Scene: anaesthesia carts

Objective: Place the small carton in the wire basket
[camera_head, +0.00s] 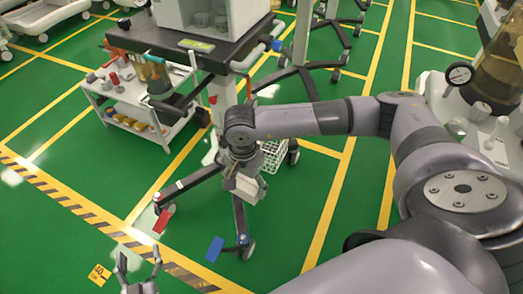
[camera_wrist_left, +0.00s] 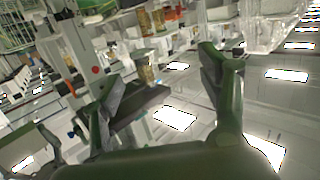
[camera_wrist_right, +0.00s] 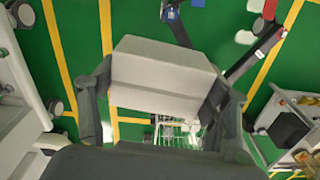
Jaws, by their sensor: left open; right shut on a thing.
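The small carton (camera_wrist_right: 163,72) is a plain pale grey box. My right gripper (camera_wrist_right: 155,95) is shut on it, with one finger on each side in the right wrist view. In the head view the carton (camera_head: 246,187) hangs below my right gripper (camera_head: 243,168), in front of the cart's column. The white wire basket (camera_head: 273,156) shows partly behind the gripper and carton, on the cart's lower part. It also shows beyond the carton in the right wrist view (camera_wrist_right: 182,132), partly covered. My left gripper (camera_head: 138,264) is open and empty at the bottom left, away from both.
The cart's dark top (camera_head: 180,42) overhangs the basket area. A white side shelf (camera_head: 150,125) with small items stands left. Open floor lies in front.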

